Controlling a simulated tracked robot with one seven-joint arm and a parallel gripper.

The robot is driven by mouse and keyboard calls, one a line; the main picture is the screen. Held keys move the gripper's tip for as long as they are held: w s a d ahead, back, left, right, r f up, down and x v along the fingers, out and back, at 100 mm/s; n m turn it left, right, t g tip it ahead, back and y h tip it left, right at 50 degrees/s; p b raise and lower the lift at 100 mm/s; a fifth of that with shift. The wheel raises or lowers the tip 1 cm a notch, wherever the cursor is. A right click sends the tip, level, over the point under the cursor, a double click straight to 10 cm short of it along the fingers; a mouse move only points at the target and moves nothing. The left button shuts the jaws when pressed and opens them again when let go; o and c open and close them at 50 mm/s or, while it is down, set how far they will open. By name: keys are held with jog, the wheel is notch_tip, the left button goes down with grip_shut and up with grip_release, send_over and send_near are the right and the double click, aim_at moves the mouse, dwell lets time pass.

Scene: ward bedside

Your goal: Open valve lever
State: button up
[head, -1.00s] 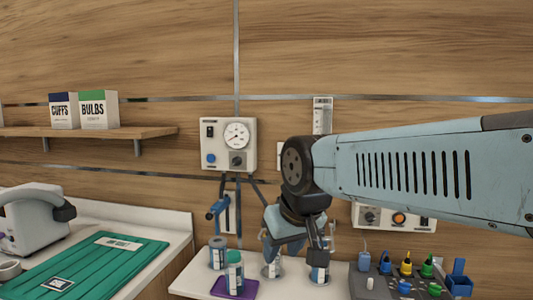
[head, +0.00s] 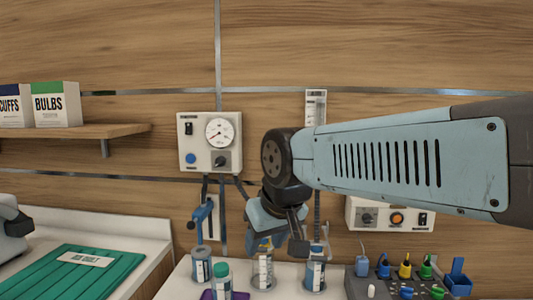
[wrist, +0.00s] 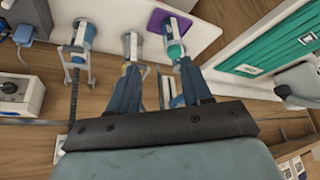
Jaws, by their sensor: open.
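A blue lever (head: 202,213) is fixed at a pale plate on the wood wall, below the gauge box, in the head view. Its handle leans up to the right. My gripper (head: 277,245) points down, to the right of the lever and apart from it in the picture, in front of the middle canister. In the wrist view my gripper (wrist: 158,82) shows two blue fingers spread apart with nothing held between them. A narrow blue and white part shows between the fingers there; I cannot tell whether it is the lever.
A gauge box (head: 210,143) hangs above the lever. Canisters stand below, including a left one (head: 201,265) and a right one (head: 316,273). A green-capped bottle (head: 222,280) stands on a purple tray (wrist: 158,20). A control box (head: 390,214) is at right.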

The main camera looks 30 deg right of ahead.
jog(key=w+d+r+n+g+h, duration=0.4)
jog(key=w+d+n+g+h, duration=0.2)
jog(key=w+d+n+h, duration=0.35)
jog(key=w+a+r+n+h, duration=0.2)
jog(key=w+r+n+h, duration=0.15)
jog(key=w, duration=0.45)
jog(key=w+a+r+n+h, duration=0.3)
jog(key=w+n+h, duration=0.2)
jog(key=w, duration=0.3)
jog(key=shift+t, duration=0.4)
jog(key=d, duration=1.3)
jog(key=shift+s+d+r, duration=0.15)
jog(key=shift+d, duration=0.25)
grip_shut()
